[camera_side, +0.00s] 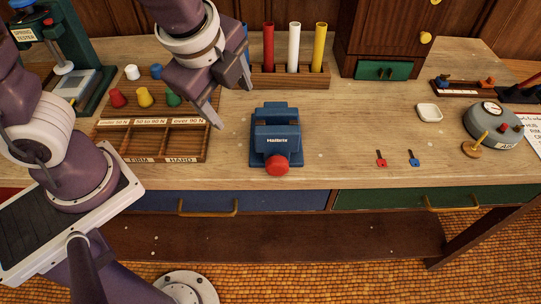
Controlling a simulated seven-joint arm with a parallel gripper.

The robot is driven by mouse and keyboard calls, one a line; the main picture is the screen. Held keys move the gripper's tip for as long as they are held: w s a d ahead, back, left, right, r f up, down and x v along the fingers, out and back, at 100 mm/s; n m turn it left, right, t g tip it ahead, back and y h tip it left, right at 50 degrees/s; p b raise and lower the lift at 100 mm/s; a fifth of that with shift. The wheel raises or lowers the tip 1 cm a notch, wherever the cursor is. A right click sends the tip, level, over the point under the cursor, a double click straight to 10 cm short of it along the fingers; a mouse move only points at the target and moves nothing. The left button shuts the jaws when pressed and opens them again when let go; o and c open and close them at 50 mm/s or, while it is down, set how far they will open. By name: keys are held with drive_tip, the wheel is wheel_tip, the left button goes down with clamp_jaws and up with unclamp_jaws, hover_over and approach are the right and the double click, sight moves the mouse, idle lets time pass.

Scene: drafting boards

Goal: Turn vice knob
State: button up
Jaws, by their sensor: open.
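A blue vice (277,138) with pale lettering stands upright near the front of the wooden workbench. Its round red knob (277,165) sits on the side facing the bench's front edge. My gripper (233,103) is above the bench, to the upper left of the vice, with its fingers spread and nothing between them. It is apart from the vice and the knob. The vice's far side is hidden from this view.
A sorting tray (203,158) with colored knobs lies left of the vice. Red, white and yellow tubes (294,47) stand in a rack behind it. Small red (381,158) and blue (414,158) keys lie to the right. The bench between vice and keys is clear.

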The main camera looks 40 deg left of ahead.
sight(274, 165)
drive_tip(key=w+d+f+m, duration=0.1)
drive_tip(key=d+f+m, duration=0.7)
drive_tip(key=m, duration=0.2)
drive_tip(key=shift+m, duration=0.3)
drive_tip(key=x, duration=0.7)
drive_tip(key=shift+w+d+f, duration=0.15)
drive_tip(key=shift+d+f, duration=0.05)
drive_tip(key=shift+d, duration=0.05)
drive_tip(key=shift+c, duration=0.4)
drive_tip(key=c, duration=1.3)
drive_tip(key=shift+t+h, duration=0.4)
drive_tip(key=shift+t, duration=0.3)
drive_tip(key=o, duration=1.4)
